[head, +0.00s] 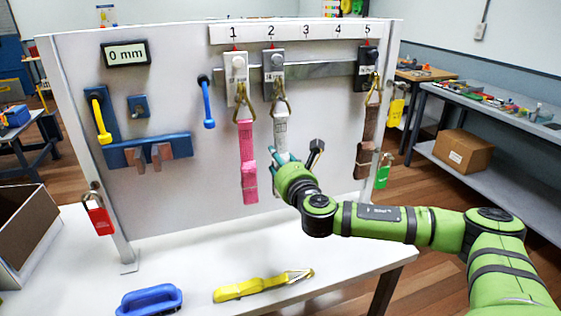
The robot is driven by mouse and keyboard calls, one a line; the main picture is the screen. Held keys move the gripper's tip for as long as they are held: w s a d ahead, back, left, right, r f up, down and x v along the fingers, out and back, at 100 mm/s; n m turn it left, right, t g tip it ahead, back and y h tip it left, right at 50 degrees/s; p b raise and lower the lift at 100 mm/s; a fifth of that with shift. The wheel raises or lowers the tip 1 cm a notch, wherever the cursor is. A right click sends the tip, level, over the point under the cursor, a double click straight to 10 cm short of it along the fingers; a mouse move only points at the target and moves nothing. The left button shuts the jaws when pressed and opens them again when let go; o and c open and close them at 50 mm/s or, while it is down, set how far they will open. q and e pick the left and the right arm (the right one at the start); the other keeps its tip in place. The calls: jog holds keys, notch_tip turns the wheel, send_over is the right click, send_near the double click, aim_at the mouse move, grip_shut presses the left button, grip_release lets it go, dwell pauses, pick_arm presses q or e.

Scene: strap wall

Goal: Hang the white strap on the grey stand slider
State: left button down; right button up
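The white strap (281,128) hangs by its brass-coloured hook on the grey slider (273,70) under number 2. Its lower part is partly hidden behind my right gripper. My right gripper (297,156) is in front of the strap's lower part, its fingers apart: a dark one to the right and a pale bluish one to the left. Whether it touches the strap is hard to tell. My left gripper is out of view.
A pink strap (247,160) hangs under number 1, close by on the left. A brown strap (370,125) hangs under number 5. A blue handle (149,300) and a yellow strap (250,288) lie on the white table (210,255). Slots 3 and 4 are free.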

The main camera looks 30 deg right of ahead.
dwell(0.3)
jog(key=o, duration=1.4)
jog(key=shift+s, duration=0.1)
